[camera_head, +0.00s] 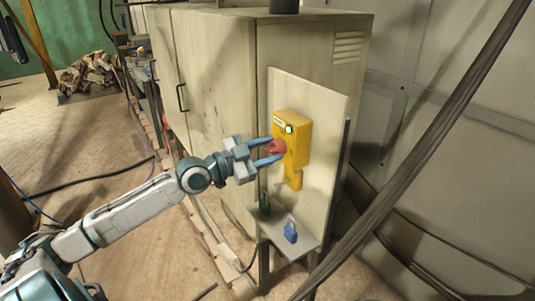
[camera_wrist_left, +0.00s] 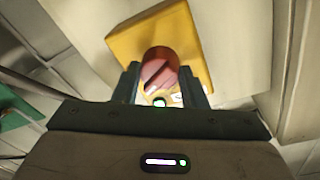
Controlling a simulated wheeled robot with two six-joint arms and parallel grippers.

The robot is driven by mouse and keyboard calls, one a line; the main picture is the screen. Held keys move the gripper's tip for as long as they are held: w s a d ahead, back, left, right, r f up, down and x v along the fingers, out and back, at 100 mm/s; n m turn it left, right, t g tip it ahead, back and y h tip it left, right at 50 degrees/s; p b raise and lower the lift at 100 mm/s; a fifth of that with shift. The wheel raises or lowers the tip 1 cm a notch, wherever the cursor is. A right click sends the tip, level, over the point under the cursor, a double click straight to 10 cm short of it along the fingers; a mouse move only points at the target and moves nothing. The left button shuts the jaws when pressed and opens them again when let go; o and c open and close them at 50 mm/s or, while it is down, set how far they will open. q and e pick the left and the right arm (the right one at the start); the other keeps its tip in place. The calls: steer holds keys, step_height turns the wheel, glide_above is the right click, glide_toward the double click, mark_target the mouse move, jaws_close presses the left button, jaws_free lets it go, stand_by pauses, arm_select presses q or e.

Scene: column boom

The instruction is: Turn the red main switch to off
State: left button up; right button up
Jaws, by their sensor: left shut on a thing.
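The red main switch (camera_head: 277,147) is a round knob on a yellow box (camera_head: 297,127), mounted on a pale panel (camera_head: 333,110) on the cabinet's side. My left gripper (camera_head: 271,152) comes in from the left and is shut on the red knob, one finger on each side. In the left wrist view the red knob (camera_wrist_left: 158,70) sits between the two fingertips, with its raised grip bar slanting and a white mark at its lower end. A small green-lit spot shows on the box near the knob. My right gripper is in neither view.
A blue padlock (camera_head: 290,232) and a dark green item (camera_head: 265,204) are on a small shelf (camera_head: 295,243) below the box. A thick dark diagonal bar (camera_head: 425,125) crosses in front at the right. The tall cabinet (camera_head: 215,80) stands behind my gripper.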

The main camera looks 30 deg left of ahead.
arm_select(q)
steer(key=n, duration=0.3)
steer(key=shift+p, duration=0.3)
steer(key=n+p, duration=0.1)
steer(key=n, duration=0.2)
steer(key=shift+t, duration=0.3)
steer(key=n+y+p, duration=0.1)
steer(key=n+p, duration=0.1)
steer(key=n, duration=0.1)
steer(key=shift+n+t, duration=0.3)
steer(key=shift+n, duration=0.1)
steer(key=shift+d+f+n+y+p, duration=0.1)
steer(key=shift+n+y+p, duration=0.2)
steer(key=shift+n+p, duration=1.3)
steer(key=shift+n, duration=0.4)
steer(key=o, duration=1)
steer(key=shift+s, duration=0.1)
